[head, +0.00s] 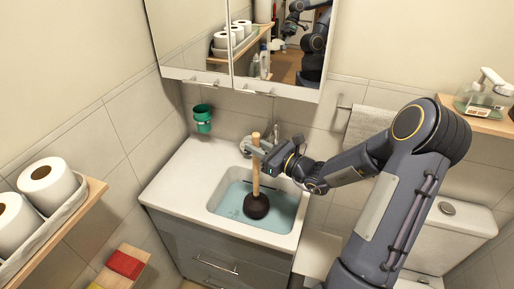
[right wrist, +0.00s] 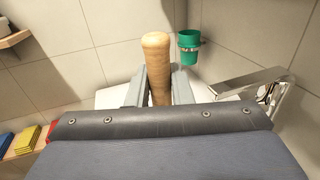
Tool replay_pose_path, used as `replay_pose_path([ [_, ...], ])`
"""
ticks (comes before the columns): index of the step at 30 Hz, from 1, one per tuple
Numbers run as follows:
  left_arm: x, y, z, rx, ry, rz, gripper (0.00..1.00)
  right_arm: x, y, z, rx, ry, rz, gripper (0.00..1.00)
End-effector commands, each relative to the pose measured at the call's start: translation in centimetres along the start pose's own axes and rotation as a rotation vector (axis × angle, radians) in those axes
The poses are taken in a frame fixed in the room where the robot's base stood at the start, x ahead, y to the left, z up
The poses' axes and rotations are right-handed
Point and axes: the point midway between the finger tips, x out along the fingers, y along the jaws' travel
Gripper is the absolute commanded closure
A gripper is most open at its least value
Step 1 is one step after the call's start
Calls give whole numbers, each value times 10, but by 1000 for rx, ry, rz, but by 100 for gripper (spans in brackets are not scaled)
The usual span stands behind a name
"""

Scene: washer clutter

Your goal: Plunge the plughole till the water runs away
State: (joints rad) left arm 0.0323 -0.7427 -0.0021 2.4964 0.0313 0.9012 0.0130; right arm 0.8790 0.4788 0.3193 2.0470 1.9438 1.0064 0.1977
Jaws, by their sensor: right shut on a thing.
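The plunger (head: 256,205) has a dark rubber cup and a pale wooden handle. It stands nearly upright in the sink basin (head: 222,196), with its cup low in the bluish water (head: 282,208). The water covers the basin floor, and the plughole is hidden. My right gripper (head: 257,150) is shut on the upper part of the handle. In the right wrist view the handle (right wrist: 156,62) rises between the two fingers (right wrist: 158,88). Whether the cup touches the basin floor I cannot tell. My left gripper does not show directly.
The tap (head: 274,136) stands behind the basin. A green cup (head: 202,118) hangs on the wall at the left. A mirror cabinet (head: 190,40) is above. A shelf with toilet rolls (head: 48,184) is at the left, and a soap dispenser (head: 486,90) is at the right.

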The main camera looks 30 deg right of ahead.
Motion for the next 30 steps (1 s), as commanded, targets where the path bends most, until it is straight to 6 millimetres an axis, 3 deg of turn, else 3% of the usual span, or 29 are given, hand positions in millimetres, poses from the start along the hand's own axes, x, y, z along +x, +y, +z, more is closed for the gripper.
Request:
replay_pose_path([
  [21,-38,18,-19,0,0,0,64,0,0,62,-2,-2,0,100],
  [30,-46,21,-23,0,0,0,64,0,0,85,-3,-3,1,100],
])
